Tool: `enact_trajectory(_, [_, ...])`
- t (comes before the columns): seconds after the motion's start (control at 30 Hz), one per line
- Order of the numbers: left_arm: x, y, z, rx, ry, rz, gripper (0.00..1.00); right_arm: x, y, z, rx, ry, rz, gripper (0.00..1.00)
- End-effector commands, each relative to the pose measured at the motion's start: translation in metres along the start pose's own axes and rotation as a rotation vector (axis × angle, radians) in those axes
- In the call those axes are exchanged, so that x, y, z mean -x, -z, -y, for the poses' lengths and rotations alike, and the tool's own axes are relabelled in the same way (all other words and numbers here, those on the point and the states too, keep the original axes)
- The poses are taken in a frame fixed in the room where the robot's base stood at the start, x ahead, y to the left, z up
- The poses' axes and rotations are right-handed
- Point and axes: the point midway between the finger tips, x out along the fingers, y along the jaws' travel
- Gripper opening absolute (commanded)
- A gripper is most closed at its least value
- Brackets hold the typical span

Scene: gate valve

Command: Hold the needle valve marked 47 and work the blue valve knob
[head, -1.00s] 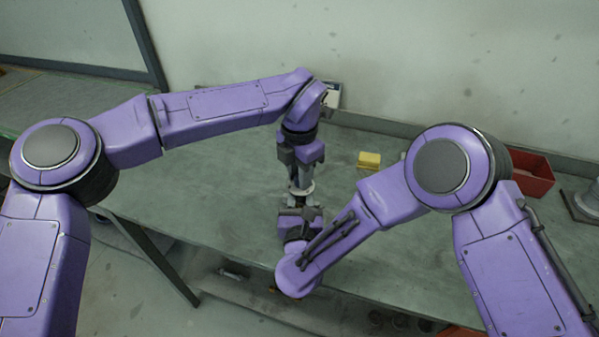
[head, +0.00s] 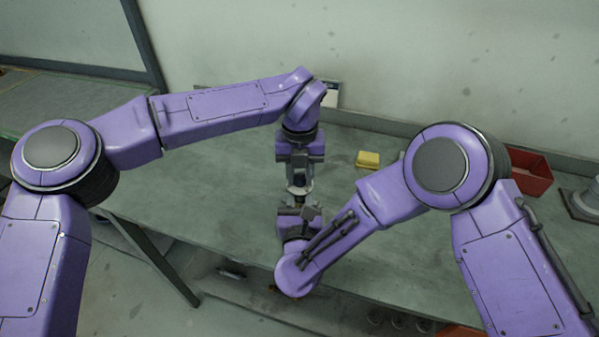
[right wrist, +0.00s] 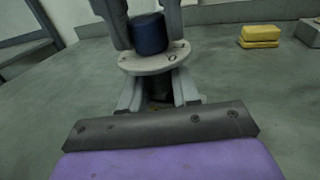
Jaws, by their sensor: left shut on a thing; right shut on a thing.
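The blue valve knob (right wrist: 150,34) shows in the right wrist view, above a pale round plate (right wrist: 152,60) on the needle valve. No 47 can be read. My left gripper (head: 299,184) reaches down from above, its fingers on both sides of the knob, shut on it. My right gripper (right wrist: 158,92) is shut on the dark valve body (right wrist: 158,86) below the plate, one pale finger on each side. In the head view the grippers largely hide the valve, which is above the front part of the bench.
A yellow block (head: 368,160) lies on the bench (head: 220,190) to the right of the grippers. A red bin (head: 528,172) and a grey flanged part (head: 584,204) stand farther right. A small device (head: 332,94) is by the back wall. The bench left of the grippers is clear.

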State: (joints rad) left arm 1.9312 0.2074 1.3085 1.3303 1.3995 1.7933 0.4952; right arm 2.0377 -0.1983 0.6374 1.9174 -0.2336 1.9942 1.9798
Motion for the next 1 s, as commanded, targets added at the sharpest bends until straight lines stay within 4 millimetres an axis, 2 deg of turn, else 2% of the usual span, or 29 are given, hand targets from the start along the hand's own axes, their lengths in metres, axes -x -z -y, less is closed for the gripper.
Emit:
enact_trajectory(0.3, [0.0017,-0.0016,0.0001,0.107,0.002,0.006,0.00,0.0009,0.0007,-0.0004,0.001,-0.002,-0.002,0.00])
enact_trajectory(0.8, [0.0019,-0.0017,0.0002,0.125,0.002,0.006,0.00,0.0011,0.0009,-0.0005,0.001,-0.002,-0.003,0.00])
enact_trajectory(0.83, [0.0019,-0.0017,0.0002,0.125,0.002,0.006,0.33,0.0011,0.0009,-0.0005,0.001,-0.002,-0.003,0.00])
enact_trajectory(0.9, [0.0017,-0.0016,0.0002,0.125,0.002,0.006,0.56,0.0010,0.0009,-0.0004,0.001,-0.002,-0.003,0.00])
enact_trajectory(1.0, [0.0012,-0.0011,0.0003,0.124,0.002,0.004,0.56,0.0010,0.0009,-0.0004,0.001,-0.002,-0.003,0.00])
